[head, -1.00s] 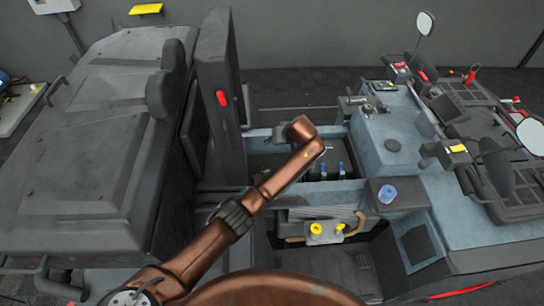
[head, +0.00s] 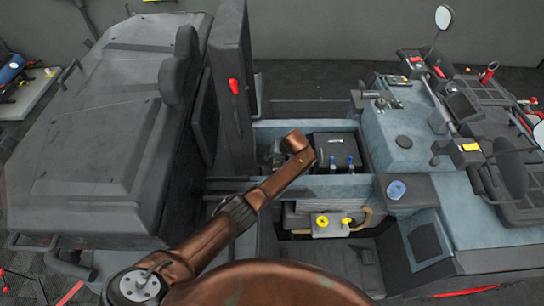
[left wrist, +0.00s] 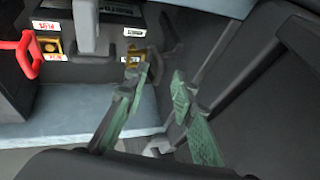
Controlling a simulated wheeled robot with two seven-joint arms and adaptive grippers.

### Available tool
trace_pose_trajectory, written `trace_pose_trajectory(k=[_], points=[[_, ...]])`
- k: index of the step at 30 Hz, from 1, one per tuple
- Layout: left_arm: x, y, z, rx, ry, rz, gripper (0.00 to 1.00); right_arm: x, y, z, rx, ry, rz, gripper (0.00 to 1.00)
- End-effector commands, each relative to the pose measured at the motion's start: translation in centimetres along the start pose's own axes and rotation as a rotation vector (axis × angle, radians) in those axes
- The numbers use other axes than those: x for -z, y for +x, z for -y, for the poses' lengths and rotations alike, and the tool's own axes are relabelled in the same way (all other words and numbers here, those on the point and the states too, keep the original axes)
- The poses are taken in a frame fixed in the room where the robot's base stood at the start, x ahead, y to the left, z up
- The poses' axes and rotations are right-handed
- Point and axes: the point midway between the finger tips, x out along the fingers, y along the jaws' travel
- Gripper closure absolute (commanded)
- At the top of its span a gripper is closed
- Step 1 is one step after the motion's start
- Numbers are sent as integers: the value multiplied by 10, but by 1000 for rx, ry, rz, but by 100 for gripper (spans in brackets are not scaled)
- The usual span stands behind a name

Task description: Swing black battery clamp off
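The black battery (head: 337,146) sits in a blue-grey bay; its top also shows in the left wrist view (left wrist: 105,68). In the left wrist view, a brass post (left wrist: 133,57) stands at the battery's right end, with a dark part that looks like the black clamp (left wrist: 154,64) beside it. I cannot tell whether the clamp touches the post. A red clamp (left wrist: 22,55) lies at the left, beside another brass fitting. My left gripper (left wrist: 157,82) is open, its greenish fingers either side of the dark clamp's near end, with no clear contact. In the head view my wrist mostly hides this gripper. My right gripper is not in view.
A tall dark panel (head: 229,85) with a red handle stands left of the bay. A dark wall (left wrist: 260,85) is close on the gripper's right. A grey handle (left wrist: 88,28) rises over the battery. A yellow-capped reservoir (head: 328,226) is in front of the bay.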

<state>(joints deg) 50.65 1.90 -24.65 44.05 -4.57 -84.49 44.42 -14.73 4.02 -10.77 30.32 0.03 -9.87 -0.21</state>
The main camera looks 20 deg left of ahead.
Motion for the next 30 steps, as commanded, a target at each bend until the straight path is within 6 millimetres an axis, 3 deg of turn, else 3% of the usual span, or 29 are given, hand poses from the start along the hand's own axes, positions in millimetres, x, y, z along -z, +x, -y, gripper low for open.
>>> trace_pose_trajectory(k=[5, 15, 30], points=[[0, 0, 0, 0, 0, -1, 77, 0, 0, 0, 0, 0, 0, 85], [0, 0, 0, 0, -1, 0, 100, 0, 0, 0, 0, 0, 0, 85], [0, 0, 0, 1, -1, 1, 100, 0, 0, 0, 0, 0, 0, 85]])
